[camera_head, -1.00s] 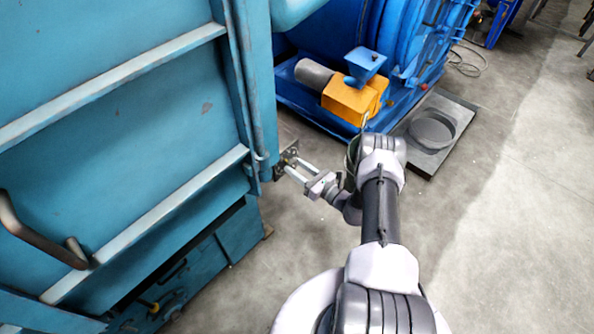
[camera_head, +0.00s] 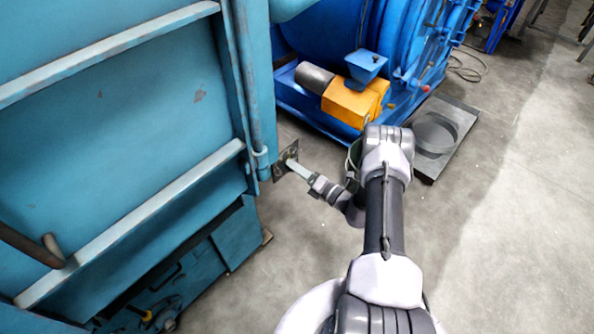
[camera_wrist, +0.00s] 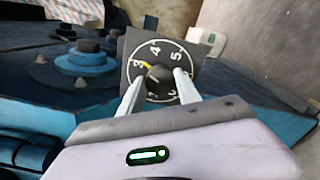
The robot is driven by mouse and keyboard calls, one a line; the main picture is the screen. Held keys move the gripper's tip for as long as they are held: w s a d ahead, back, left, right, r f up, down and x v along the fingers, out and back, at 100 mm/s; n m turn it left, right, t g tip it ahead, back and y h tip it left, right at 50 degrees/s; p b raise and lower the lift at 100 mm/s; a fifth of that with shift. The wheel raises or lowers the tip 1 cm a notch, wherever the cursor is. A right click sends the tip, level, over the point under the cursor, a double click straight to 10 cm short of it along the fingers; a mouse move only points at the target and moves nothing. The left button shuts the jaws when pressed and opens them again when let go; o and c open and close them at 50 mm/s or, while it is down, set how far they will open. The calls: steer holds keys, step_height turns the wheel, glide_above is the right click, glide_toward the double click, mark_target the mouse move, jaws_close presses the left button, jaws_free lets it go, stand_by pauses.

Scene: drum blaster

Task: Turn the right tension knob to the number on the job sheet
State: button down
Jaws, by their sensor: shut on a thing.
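The tension knob (camera_wrist: 159,79) is a dark round knob on a square dark dial plate (camera_wrist: 134,48) with white numbers; 3, 4 and 5 are readable. A yellow mark shows at the knob's edge near the 3. My gripper (camera_wrist: 160,77) has its two pale fingers on either side of the knob, shut on it. In the head view the dial plate (camera_head: 279,171) juts from the corner of the teal machine, and my gripper (camera_head: 292,163) reaches it. The knob is mostly hidden there. I cannot make out a readable job sheet.
The teal machine (camera_head: 110,120) fills the left, with a bar handle (camera_head: 30,245). A blue machine (camera_head: 325,35) with an orange motor part (camera_head: 352,102) stands behind. A flat grey plate (camera_head: 458,118) lies on the floor. The floor at right (camera_head: 510,240) is clear.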

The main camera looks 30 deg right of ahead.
steer(key=shift+f+m+b, duration=0.1)
steer(key=shift+m+b, duration=0.5)
steer(key=shift+m, duration=3)
steer(key=c, duration=0.9)
jaws_free()
steer(key=shift+o, duration=0.2)
steer(key=p+v, duration=0.4)
steer(key=v, duration=1.3)
steer(key=shift+s+p, duration=0.2)
steer(key=shift+p, duration=0.1)
steer(key=shift+d, duration=0.1)
